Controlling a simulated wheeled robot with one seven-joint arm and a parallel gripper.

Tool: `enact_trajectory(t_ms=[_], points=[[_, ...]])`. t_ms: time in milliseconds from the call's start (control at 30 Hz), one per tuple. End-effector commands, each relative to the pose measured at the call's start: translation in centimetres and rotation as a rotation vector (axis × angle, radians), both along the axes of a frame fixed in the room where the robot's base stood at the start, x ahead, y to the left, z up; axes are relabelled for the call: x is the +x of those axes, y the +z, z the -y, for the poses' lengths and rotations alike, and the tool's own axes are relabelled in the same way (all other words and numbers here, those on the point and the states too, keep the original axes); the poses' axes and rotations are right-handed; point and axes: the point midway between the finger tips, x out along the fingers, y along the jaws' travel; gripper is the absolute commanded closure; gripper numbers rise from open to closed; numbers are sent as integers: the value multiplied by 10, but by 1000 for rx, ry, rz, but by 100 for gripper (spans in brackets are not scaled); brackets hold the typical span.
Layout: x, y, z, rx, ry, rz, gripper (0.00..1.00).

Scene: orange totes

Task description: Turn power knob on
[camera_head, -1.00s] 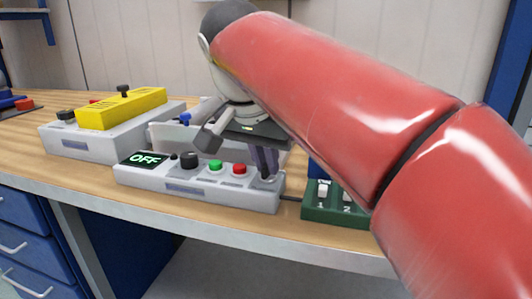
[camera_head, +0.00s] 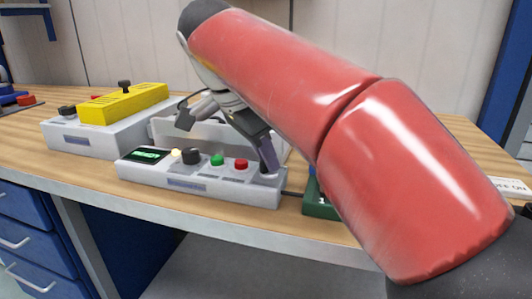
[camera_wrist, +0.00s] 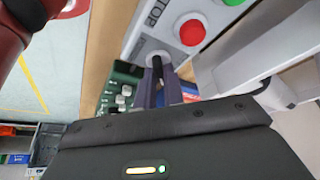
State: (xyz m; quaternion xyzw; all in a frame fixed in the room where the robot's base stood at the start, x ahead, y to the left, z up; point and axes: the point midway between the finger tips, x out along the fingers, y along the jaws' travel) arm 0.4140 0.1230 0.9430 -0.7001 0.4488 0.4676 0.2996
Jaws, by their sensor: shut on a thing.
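A light grey control box (camera_head: 185,184) stands on the bench. It carries a display (camera_head: 147,154) with blurred green text I cannot read, a lit yellowish lamp (camera_head: 175,154), a large black knob (camera_head: 190,156), a green button (camera_head: 217,160) and a red button (camera_head: 241,164). My gripper (camera_head: 269,168) reaches down to the right end of the box. In the wrist view its fingers are shut on a small black power knob (camera_wrist: 157,66) next to the red button (camera_wrist: 192,32). The fingers hide most of this knob in the head view.
A grey box with a yellow block (camera_head: 125,105) on top stands behind at left. A green switch box (camera_head: 318,207) sits close on the right, partly hidden by my arm. The bench's front edge (camera_head: 220,228) is close to the control box.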

Motion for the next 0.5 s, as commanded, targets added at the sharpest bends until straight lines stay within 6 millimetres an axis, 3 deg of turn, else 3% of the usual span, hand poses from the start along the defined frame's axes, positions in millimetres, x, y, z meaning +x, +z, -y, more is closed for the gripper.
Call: enact_trajectory(t_ms=[433, 467, 500], points=[[0, 1, 0, 2, -10, 1, 100], [0, 1, 0, 2, -10, 1, 88], [0, 1, 0, 2, -10, 1, 82]])
